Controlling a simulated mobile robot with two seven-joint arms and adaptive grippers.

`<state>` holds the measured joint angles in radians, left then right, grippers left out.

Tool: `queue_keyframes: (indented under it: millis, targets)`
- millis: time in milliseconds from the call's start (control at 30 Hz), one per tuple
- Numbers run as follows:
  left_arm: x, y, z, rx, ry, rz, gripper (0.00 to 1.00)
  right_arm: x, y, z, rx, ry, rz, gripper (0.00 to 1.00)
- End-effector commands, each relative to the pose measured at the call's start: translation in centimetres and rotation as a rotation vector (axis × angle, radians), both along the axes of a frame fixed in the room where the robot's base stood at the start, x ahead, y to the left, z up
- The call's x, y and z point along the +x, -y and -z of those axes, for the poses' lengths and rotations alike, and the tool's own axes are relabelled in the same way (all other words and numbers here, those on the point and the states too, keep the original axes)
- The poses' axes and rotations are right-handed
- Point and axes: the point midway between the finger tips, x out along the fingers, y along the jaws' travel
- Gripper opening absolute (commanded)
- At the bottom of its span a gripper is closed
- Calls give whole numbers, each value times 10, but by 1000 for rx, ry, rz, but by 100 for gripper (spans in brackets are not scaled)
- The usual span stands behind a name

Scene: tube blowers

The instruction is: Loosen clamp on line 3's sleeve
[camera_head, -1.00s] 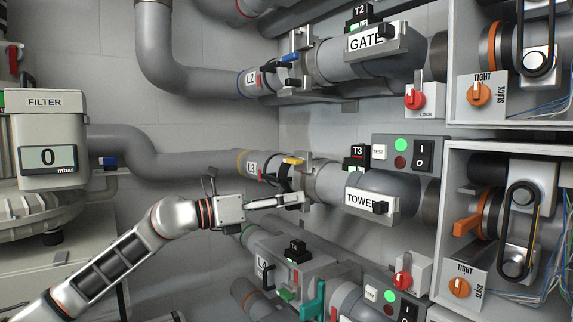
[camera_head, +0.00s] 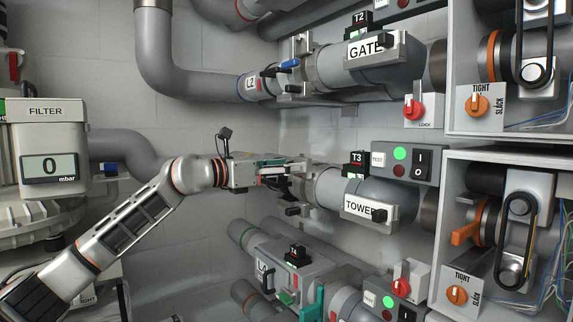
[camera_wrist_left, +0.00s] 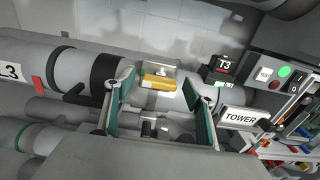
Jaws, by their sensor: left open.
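The yellow clamp lever (camera_wrist_left: 160,81) of line 3 lies between the fingers of my left gripper (camera_wrist_left: 159,98) in the left wrist view, with gaps on both sides. The gripper is open, with teal pads. In the head view my left gripper (camera_head: 290,168) is at line 3's joint, just left of the TOWER pipe (camera_head: 385,190), and hides the lever. Line 3's pipe, labelled L3 (camera_wrist_left: 10,72), shows at the left in the wrist view, with a black band (camera_wrist_left: 104,76) beside the left finger. My right gripper is not in view.
Line 2 with a blue lever (camera_head: 289,64) runs above, and line 4's grey housing (camera_head: 285,264) sits below. A T3 box (camera_head: 356,163) and a switch panel (camera_head: 402,160) stand right of the gripper. The filter unit (camera_head: 48,150) is at the far left.

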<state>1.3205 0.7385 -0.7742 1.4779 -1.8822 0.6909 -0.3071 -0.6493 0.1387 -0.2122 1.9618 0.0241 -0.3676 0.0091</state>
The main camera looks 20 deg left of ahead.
Motion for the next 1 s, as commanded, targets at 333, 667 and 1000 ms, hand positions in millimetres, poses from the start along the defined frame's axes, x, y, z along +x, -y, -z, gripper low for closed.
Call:
queue_keyframes:
  millis: [333, 667, 1000]
  targets:
    - [2, 1, 0, 0, 0, 0, 41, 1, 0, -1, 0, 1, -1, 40]
    - [2, 1, 0, -4, -3, 0, 16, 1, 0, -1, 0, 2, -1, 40]
    - [2, 1, 0, -105, -82, 1, 16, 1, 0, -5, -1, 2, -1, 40]
